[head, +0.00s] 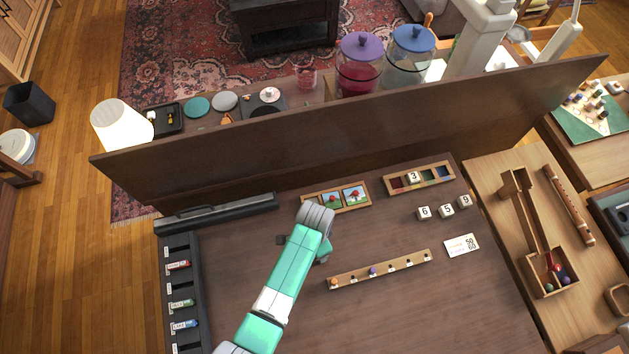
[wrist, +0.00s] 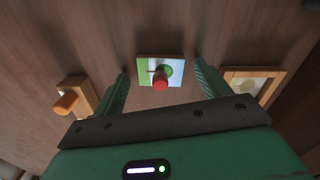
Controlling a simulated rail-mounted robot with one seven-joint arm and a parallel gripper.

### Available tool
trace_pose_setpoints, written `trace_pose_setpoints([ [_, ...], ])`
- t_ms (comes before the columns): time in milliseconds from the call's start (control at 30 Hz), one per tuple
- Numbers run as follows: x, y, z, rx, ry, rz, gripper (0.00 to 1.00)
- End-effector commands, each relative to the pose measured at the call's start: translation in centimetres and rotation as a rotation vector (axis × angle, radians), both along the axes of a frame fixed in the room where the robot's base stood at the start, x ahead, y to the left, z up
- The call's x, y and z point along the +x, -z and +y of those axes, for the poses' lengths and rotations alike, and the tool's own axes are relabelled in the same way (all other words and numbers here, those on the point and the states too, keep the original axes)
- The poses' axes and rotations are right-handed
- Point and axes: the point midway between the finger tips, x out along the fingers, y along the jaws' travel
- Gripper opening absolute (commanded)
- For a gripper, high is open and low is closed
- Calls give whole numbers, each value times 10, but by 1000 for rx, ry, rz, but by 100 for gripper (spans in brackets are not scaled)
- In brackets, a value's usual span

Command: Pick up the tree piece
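The tree piece (wrist: 146,76) is a small square with a green shape on a pale ground and a red knob on top. In the wrist view it lies flat on the brown table, apart from the puzzle tray. My gripper (wrist: 160,71) is open above it, with one finger to each side of the piece and a gap on both sides. The knob sits between the fingers. In the head view my arm hides the piece and the fingertips. The wooden puzzle tray (head: 308,199) stands behind my arm; two picture pieces show in it. Part of its frame shows right in the wrist view (wrist: 277,73).
A wooden rail with several knobs (head: 380,270) lies in front of the gripper; its end shows left in the wrist view (wrist: 78,86). Number cubes (head: 447,211) and a card (head: 461,245) lie right. A black slotted rack (head: 180,285) stands left. A tall panel (head: 330,130) closes the back.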

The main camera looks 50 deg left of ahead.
Motion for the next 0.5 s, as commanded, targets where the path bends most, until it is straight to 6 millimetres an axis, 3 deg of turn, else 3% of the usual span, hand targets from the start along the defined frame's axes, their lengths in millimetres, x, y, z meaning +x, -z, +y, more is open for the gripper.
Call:
trace_pose_setpoints([
  [33, 0, 0, 0, 0, 0, 0, 64],
  [200, 0, 0, 0, 0, 0, 0, 33],
  [500, 0, -1, 0, 0, 0, 0, 32],
])
